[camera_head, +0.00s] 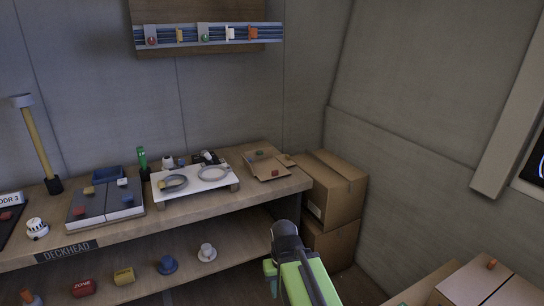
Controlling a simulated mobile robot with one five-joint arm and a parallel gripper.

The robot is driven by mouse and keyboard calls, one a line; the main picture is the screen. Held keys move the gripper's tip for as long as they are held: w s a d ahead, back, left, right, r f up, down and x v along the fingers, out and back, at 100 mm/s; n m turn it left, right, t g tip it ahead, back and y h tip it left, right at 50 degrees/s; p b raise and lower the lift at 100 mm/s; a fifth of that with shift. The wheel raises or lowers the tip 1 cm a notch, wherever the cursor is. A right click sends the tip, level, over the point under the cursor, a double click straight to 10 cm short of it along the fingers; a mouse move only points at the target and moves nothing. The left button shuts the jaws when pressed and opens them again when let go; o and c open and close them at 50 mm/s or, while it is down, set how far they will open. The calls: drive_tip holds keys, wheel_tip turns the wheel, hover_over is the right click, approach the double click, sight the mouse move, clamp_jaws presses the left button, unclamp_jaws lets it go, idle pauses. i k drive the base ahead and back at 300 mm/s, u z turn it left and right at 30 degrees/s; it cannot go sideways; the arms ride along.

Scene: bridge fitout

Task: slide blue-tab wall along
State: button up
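A grey two-part tray (88,212) lies on the workbench at the left, with a thin pale line between its halves. A small blue-and-white piece (123,182) shows at its right half, and a yellowish block (89,190) at its left half. I cannot tell for sure which piece is the blue-tab wall; the details are too small. My green arm rises at the bottom centre, with my gripper (287,238) at its dark end, in front of the bench's right end and well apart from the tray. Its fingers cannot be made out.
Several coloured items sit on the lower shelf. Cardboard boxes (335,190) stand at the bench's right end, more at lower right. A rail (215,35) hangs above.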

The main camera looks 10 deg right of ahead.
sight(247, 161)
drive_tip(key=z, duration=0.05)
drive_tip(key=i, duration=0.65)
drive_tip(key=u, duration=1.45)
drive_tip(key=i, duration=0.5)
drive_tip(key=z, duration=0.25)
